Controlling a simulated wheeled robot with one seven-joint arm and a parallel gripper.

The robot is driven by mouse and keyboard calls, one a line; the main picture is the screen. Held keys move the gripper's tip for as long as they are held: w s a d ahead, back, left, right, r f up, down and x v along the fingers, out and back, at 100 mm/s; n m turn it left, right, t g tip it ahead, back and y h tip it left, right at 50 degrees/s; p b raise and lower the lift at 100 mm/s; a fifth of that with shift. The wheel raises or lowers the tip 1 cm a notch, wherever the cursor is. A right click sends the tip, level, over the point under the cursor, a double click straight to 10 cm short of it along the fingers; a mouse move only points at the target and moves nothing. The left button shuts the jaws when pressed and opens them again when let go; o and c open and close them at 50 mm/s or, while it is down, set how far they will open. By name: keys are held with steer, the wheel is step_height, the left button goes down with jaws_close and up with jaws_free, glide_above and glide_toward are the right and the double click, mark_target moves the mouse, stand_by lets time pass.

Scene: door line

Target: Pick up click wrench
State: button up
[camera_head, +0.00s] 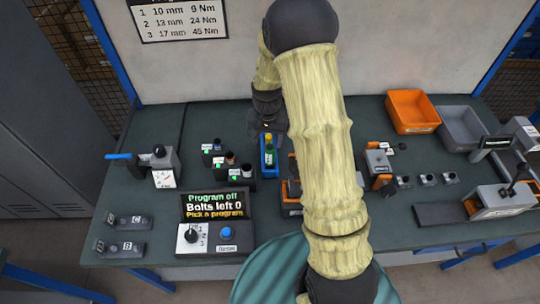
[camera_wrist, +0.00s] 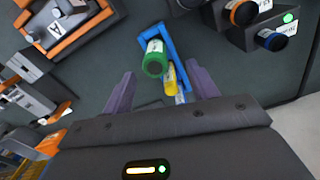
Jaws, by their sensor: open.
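I cannot tell for sure which object is the click wrench. In the wrist view, my gripper (camera_wrist: 162,82) is open, with its two purple fingers apart. Between and beyond them is a blue holder (camera_wrist: 152,33) with a green-capped piece (camera_wrist: 154,58) and a yellow piece (camera_wrist: 171,77). No contact shows, and the gap is hard to judge. In the head view, my dark gripper (camera_head: 268,110) is just behind the same blue holder (camera_head: 268,168). My arm hides part of the bench middle.
Black docks with green lights (camera_head: 230,163) stand left of the holder. A grey block (camera_head: 164,165) with a blue bar (camera_head: 118,156) is farther left. A display (camera_head: 215,205) reads "Bolts left 0". Orange (camera_head: 412,112) and grey (camera_head: 462,128) bins stand at right.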

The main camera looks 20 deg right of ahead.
mark_target(271, 147)
step_height(271, 147, down, 2)
steer(key=shift+f, duration=0.15)
steer(key=shift+f, duration=0.1)
steer(key=f+p, duration=0.1)
steer(key=f, duration=0.1)
steer(key=d+f+p, duration=0.1)
steer(key=f, duration=0.1)
steer(key=shift+s+f, duration=0.1)
steer(key=shift+f, duration=0.1)
steer(key=shift+a+f, duration=0.1)
steer(key=shift+f, duration=0.2)
stand_by(0.3)
steer(key=c, duration=1.1)
